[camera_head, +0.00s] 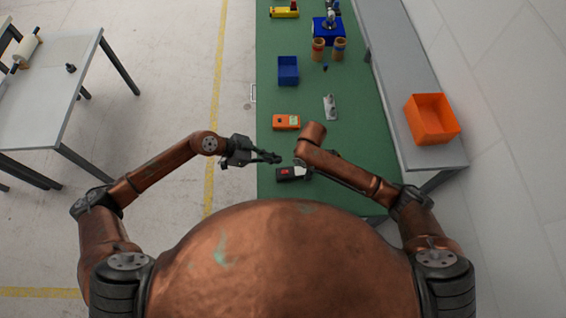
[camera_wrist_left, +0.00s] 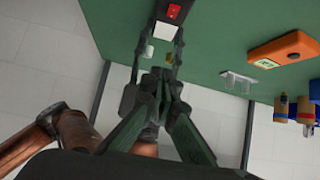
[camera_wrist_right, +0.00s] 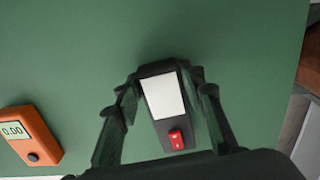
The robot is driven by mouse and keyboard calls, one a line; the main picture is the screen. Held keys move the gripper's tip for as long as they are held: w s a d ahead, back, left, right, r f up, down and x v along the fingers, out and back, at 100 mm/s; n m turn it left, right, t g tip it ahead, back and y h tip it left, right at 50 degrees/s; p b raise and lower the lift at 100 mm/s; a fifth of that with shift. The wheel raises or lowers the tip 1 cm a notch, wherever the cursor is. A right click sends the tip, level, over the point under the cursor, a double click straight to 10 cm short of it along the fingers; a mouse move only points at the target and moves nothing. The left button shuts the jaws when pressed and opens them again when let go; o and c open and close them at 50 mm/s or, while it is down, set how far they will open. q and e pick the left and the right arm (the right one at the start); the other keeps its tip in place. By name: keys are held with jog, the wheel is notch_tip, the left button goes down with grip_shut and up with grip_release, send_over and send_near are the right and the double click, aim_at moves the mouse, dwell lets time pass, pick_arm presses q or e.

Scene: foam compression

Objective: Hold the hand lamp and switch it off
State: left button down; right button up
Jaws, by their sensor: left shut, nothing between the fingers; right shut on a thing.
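The hand lamp (camera_head: 287,174) is a black block with a white panel and a red switch, over the near end of the green bench. In the right wrist view the lamp (camera_wrist_right: 165,100) lies between the fingers of my right gripper (camera_wrist_right: 168,92), which is shut on it. The red switch (camera_wrist_right: 176,139) faces that camera and is uncovered. My left gripper (camera_head: 274,158) is shut and empty, just beyond and left of the lamp. In the left wrist view its fingers (camera_wrist_left: 163,75) converge below the lamp's red switch (camera_wrist_left: 173,11), apart from it.
An orange meter (camera_head: 286,122) and a metal bracket (camera_head: 330,107) lie farther along the green bench (camera_head: 270,100). A blue bin (camera_head: 288,72) stands beyond them. An orange bin (camera_head: 430,120) sits on the grey side shelf at right.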

pick_arm(q)
jog(key=shift+s+a+r, duration=0.15)
jog(key=shift+a+r, duration=0.7)
jog(key=shift+r, duration=0.3)
pick_arm(e)
jog(key=o, duration=1.4)
